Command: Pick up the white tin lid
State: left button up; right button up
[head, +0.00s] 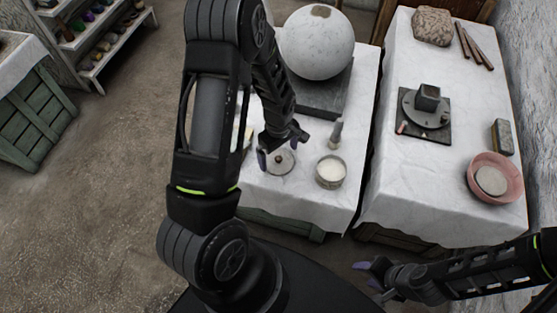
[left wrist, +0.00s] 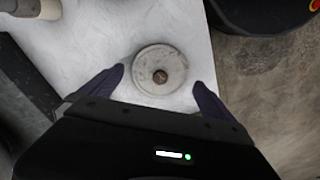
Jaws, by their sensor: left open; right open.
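The white tin lid (head: 281,162) is a round, worn disc with a small brown knob, lying flat on the white-covered table (head: 338,207). In the left wrist view the lid (left wrist: 160,70) lies ahead of my left gripper (left wrist: 159,84), roughly centred between its two purple fingertips. In the head view my left gripper (head: 281,150) is open and empty, above and close to the lid; the exact height gap is hard to tell. My right gripper (head: 368,274) is open and empty at the lower right, away from the lid.
An open round tin of white powder (head: 331,171) stands right of the lid, with a small grey bottle-like object (head: 335,135) behind it. A large plaster sphere (head: 318,42) rests on a dark block farther back. A second table holds a pink bowl (head: 495,179).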

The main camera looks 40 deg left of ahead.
pick_arm(q)
notch_tip(320, 180, down, 2)
jog(key=shift+f, duration=0.2)
jog(key=shift+c, duration=0.3)
jog(key=c, duration=1.1)
